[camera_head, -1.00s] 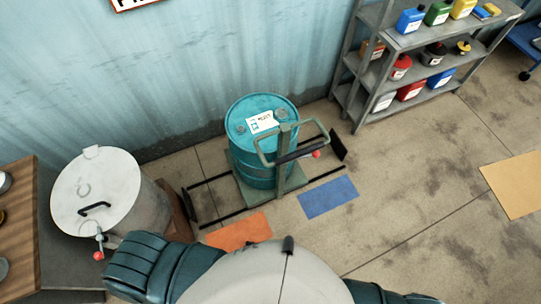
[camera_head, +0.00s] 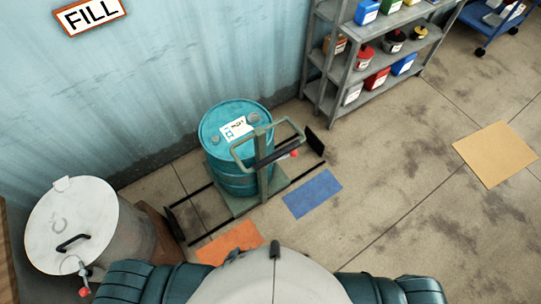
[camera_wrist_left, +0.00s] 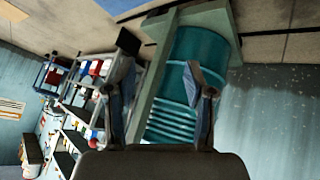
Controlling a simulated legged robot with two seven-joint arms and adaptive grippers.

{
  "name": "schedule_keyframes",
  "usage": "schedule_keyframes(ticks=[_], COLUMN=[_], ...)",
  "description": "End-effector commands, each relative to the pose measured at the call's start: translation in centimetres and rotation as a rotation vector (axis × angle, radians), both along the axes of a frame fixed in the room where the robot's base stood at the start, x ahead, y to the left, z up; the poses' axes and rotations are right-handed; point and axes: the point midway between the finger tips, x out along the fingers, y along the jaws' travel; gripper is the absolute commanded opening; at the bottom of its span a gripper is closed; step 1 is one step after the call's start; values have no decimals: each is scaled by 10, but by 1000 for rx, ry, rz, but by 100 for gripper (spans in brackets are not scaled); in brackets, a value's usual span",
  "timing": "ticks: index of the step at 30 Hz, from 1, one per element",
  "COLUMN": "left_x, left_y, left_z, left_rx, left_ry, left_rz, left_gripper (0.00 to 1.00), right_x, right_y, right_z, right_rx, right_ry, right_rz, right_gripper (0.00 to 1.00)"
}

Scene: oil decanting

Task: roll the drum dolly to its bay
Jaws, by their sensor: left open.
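The teal drum (camera_head: 232,178) stands upright on the green drum dolly (camera_head: 245,205). The dolly's post rises on the drum's near side to a looped handle (camera_head: 240,153) with a dark grip and a red knob. Dark rails (camera_head: 215,230) run along the floor on either side, with a black upright stop at the right end. The left wrist view shows the drum (camera_wrist_left: 190,110) tilted, with a green dolly bar beside it. My left gripper (camera_wrist_left: 162,85) is open, its fingers apart in front of the drum and bar; contact is unclear. My right gripper is out of view.
An orange patch (camera_head: 230,243), a blue patch (camera_head: 312,194) and a tan patch (camera_head: 496,153) mark the floor. A grey-white lidded tank (camera_head: 72,225) stands at left. A shelf (camera_head: 345,70) stands behind, and a blue cart (camera_head: 490,22) at far right. Floor right of the blue patch is clear.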

Motion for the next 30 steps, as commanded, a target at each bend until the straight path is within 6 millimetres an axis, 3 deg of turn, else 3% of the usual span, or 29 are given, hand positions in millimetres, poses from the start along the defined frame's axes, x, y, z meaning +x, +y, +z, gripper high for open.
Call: schedule_keyframes(ticks=[1,4,6,9,12,15,20,30], left_x=[37,90,110,121,122,122,134,208], left_y=[-32,-83,-105,-117,-118,-116,-117,-130], left_z=[40,138,207,288,338,363,373,386], left_rx=[-132,-431,-644,-902,-1080,-1169,-1195,-1191], left_ry=[-131,-354,-470,-575,-625,-647,-655,-656], left_rz=[57,191,283,398,479,525,537,533], left_gripper=[53,53,53,53,53,53,53,53], right_x=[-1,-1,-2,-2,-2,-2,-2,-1], right_y=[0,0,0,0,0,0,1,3], right_z=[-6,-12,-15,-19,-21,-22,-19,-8], right_rx=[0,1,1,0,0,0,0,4], right_ry=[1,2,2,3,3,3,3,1], right_rz=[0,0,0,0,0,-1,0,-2], right_gripper=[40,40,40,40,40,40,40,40])
